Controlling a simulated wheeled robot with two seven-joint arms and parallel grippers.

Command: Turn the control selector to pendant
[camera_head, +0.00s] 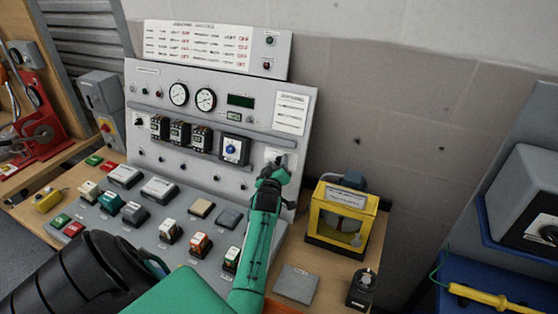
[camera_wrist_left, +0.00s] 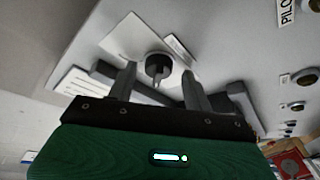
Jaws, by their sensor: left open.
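The control selector (camera_wrist_left: 158,66) is a black knob on a pale plate on the grey panel (camera_head: 305,98). In the left wrist view it sits between and beyond my two fingertips, with a gap on each side. Its pointer handle faces toward my gripper. My left gripper (camera_wrist_left: 155,78) is open and empty. In the head view my left gripper (camera_head: 282,160) is at the right side of the panel and covers most of the selector. The selector's label text is too blurred to read. My right gripper does not show.
A blue-knobbed switch (camera_head: 231,150) and breakers (camera_head: 180,132) sit left of my gripper. A yellow box (camera_head: 343,215) stands right of the panel. A blue cart (camera_head: 500,282) with a yellow probe is at far right.

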